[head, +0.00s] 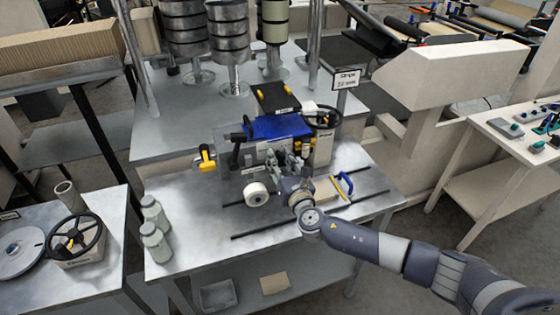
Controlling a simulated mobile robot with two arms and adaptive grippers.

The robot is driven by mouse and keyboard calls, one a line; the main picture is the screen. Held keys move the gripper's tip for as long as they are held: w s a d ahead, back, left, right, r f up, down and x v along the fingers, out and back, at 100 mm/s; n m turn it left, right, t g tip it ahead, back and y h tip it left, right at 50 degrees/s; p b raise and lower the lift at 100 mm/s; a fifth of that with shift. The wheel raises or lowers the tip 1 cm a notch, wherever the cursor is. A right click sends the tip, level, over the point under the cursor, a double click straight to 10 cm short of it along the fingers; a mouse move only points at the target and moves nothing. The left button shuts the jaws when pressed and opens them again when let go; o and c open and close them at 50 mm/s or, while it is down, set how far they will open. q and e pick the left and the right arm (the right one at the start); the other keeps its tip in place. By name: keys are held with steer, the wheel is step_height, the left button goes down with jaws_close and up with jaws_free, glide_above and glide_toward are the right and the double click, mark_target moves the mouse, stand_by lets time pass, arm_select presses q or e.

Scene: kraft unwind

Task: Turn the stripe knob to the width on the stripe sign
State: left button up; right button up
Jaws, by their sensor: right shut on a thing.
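The stripe sign (347,79) is a small white plate on a post at the back right of the bench. Its small print seems to read "Stripe" with a width in mm, perhaps 22, but it is blurred. My right gripper (283,163) reaches in from the lower right to the front of the machine with the blue cover (277,128). Its fingers are shut at the machine's front, where the stripe knob appears to be. The knob is hidden by the fingers, so its pointer and scale cannot be read. My left gripper is not in view.
A black handwheel (325,117) sits just right of the blue cover. A white roll (255,194), a blue-handled tool (345,184) and grey bottles (154,225) are on the metal bench (200,250). A yellow handle (207,157) sticks out left of the machine.

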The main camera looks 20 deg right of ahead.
steer(key=shift+f+m+b, duration=0.2)
steer(key=shift+m+b, duration=0.7)
steer(key=shift+m, duration=0.1)
steer(key=m+b, duration=0.2)
steer(key=shift+d+m, duration=0.1)
steer(key=shift+m, duration=0.2)
steer(key=m+b, duration=0.1)
steer(key=m, duration=0.1)
steer(key=shift+m, duration=0.4)
steer(key=m+b, duration=0.2)
steer(key=m, duration=0.1)
steer(key=shift+d+m, duration=0.15)
steer(key=shift+m, duration=0.15)
steer(key=m+b, duration=0.1)
steer(key=m, duration=0.2)
steer(key=shift+f+m, duration=0.1)
steer(key=shift+m, duration=0.2)
steer(key=m, duration=0.2)
steer(key=shift+m, duration=0.4)
steer(key=m, duration=0.2)
steer(key=shift+m, duration=0.3)
steer(key=shift+f+m, duration=0.15)
steer(key=shift+m, duration=1.75)
